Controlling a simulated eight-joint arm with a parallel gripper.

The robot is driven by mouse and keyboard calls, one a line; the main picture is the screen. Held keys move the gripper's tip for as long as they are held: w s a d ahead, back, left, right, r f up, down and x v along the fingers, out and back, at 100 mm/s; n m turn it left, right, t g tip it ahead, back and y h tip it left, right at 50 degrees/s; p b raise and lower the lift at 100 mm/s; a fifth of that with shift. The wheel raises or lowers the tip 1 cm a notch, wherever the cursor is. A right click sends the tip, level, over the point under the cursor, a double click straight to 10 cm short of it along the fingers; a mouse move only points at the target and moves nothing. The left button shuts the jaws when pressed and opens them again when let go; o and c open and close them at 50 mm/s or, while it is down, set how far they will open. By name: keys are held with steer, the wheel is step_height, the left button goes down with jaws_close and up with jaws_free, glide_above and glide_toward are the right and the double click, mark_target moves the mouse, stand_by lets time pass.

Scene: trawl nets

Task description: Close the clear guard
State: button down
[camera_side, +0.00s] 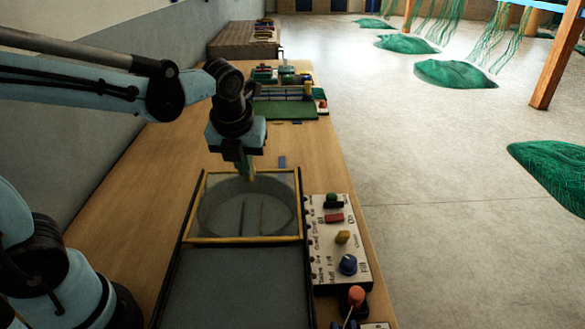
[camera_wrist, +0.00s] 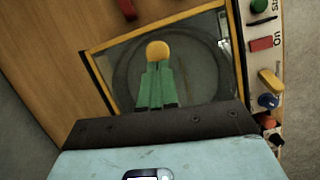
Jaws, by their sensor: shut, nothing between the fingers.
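The clear guard is a see-through panel in a yellow frame (camera_side: 245,240) over the far part of a dark-edged machine bed. A round ring-shaped recess (camera_side: 222,212) shows through it. The guard also shows in the wrist view (camera_wrist: 118,45), its frame slanted. My gripper (camera_side: 247,175) points down at the far edge of the guard, its green fingers together. In the wrist view my gripper (camera_wrist: 157,72) has a round yellow piece (camera_wrist: 158,50) at its tips. I cannot tell whether that piece belongs to the fingers or the guard, nor whether the tips touch the frame.
A control panel (camera_side: 335,268) with green, red, yellow and blue controls stands close on the right. A grey plate (camera_side: 235,285) lies nearer than the guard. An orange knob (camera_side: 356,296) stands at the front right. The wooden bench (camera_side: 130,215) is clear to the left.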

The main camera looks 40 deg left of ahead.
steer(key=shift+d, duration=0.1)
steer(key=s, duration=0.1)
steer(key=s+d, duration=0.2)
steer(key=shift+s+d+r, duration=0.1)
steer(key=shift+d+r, duration=0.05)
steer(key=shift+r, duration=0.15)
steer(key=v, duration=1)
steer(key=n+t+h, duration=0.2)
steer(key=n+t, duration=0.1)
steer(key=n, duration=1.7)
glide_above(225, 204)
steer(key=f, duration=0.5)
steer(key=d+f, duration=0.1)
steer(key=f, duration=0.1)
steer(key=shift+f, duration=0.15)
steer(key=n, duration=0.1)
steer(key=f+n, duration=0.1)
steer(key=n, duration=0.2)
steer(key=shift+a+f+n, duration=0.2)
steer(key=shift+a+n, duration=0.1)
steer(key=shift+n, duration=0.1)
steer(key=n, duration=0.2)
steer(key=f+n+t, duration=0.1)
steer(key=n, duration=0.1)
steer(key=shift+a, duration=0.2)
